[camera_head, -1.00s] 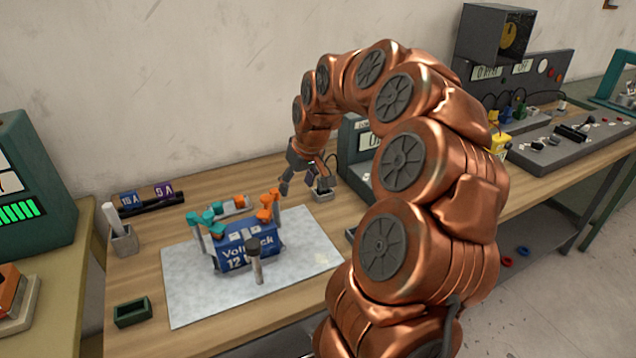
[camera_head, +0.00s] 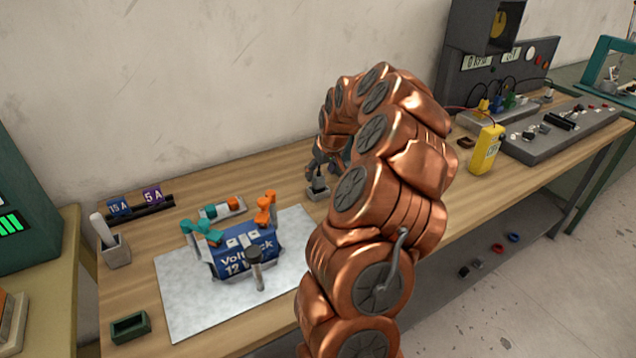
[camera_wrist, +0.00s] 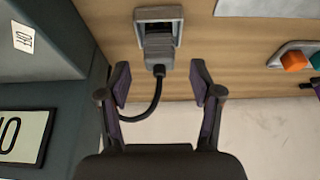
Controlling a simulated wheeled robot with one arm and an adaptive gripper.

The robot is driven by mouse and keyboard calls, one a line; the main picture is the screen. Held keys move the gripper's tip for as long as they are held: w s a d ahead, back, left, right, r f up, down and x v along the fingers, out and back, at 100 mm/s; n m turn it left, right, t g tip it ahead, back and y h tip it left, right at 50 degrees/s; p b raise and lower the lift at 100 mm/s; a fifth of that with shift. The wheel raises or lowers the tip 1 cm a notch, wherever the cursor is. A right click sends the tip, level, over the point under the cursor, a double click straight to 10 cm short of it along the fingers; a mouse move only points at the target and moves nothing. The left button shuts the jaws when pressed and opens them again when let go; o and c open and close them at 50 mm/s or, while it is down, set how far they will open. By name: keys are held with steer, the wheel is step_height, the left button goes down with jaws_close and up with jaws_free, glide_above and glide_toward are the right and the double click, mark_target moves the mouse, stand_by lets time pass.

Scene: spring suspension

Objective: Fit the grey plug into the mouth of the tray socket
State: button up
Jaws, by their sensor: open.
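The grey plug (camera_wrist: 158,50), with a black cable looping from its near end, shows in the wrist view at the near side of the square grey tray socket (camera_wrist: 139,26). The plug overlaps the socket's near rim, and I cannot tell how far it sits in the mouth. In the head view the socket (camera_head: 317,193) stands on the wooden bench just right of the metal mat, below my gripper (camera_head: 318,167). In the wrist view my gripper (camera_wrist: 160,84) is open, its fingers apart on either side of the cable, short of the plug, and empty.
A dark instrument box (camera_wrist: 50,85) stands close left of my gripper in the wrist view. A blue battery (camera_head: 243,251) with clamps lies on the metal mat (camera_head: 187,299). A yellow meter (camera_head: 485,149) stands right of my arm.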

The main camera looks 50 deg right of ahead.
mark_target(320, 174)
steer(key=shift+p+x, duration=0.65)
steer(key=shift+x, duration=1.2)
steer(key=shift+s, duration=0.1)
jaws_close()
